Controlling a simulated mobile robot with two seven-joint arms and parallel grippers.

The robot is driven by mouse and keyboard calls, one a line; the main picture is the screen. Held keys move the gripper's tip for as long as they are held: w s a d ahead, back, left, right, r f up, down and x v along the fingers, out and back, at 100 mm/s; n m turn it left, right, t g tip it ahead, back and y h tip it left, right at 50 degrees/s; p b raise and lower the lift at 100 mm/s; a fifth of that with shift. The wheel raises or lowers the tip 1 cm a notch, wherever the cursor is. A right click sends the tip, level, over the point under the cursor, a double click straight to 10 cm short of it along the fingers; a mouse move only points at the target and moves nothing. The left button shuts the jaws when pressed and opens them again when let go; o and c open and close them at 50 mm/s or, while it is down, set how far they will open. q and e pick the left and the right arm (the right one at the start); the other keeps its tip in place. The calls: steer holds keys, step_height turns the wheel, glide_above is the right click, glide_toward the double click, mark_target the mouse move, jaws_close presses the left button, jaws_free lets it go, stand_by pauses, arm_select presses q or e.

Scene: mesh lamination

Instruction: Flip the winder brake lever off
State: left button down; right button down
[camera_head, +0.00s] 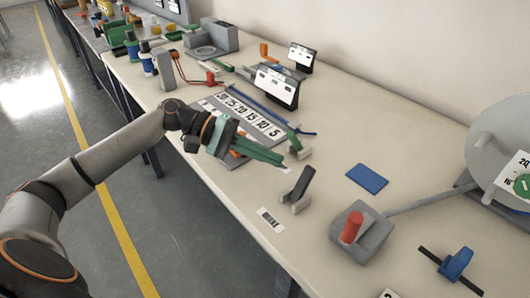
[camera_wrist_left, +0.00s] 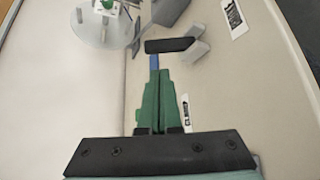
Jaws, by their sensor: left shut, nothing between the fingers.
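A black lever (camera_head: 298,184) stands tilted on a small light-grey bracket (camera_head: 300,207) near the table's front edge. In the left wrist view the black lever (camera_wrist_left: 170,45) lies across the picture just past my fingertips. My left gripper (camera_head: 284,164), with green fingers, is shut and empty, a little left of the lever and above the table. In the left wrist view its closed fingers (camera_wrist_left: 156,72) point at the lever; whether they touch it I cannot tell. The winder's large grey disc (camera_head: 500,135) stands at the right. My right gripper is out of view.
A grey block with a red knob (camera_head: 352,226) stands right of the lever. A blue pad (camera_head: 367,178) lies behind it. A green lever (camera_head: 293,143) stands behind my gripper. A barcode card (camera_head: 270,220) lies near the front edge.

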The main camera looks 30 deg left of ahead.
mark_target(302, 185)
arm_select(q)
steer(key=x, duration=0.6)
steer(key=shift+d, duration=0.2)
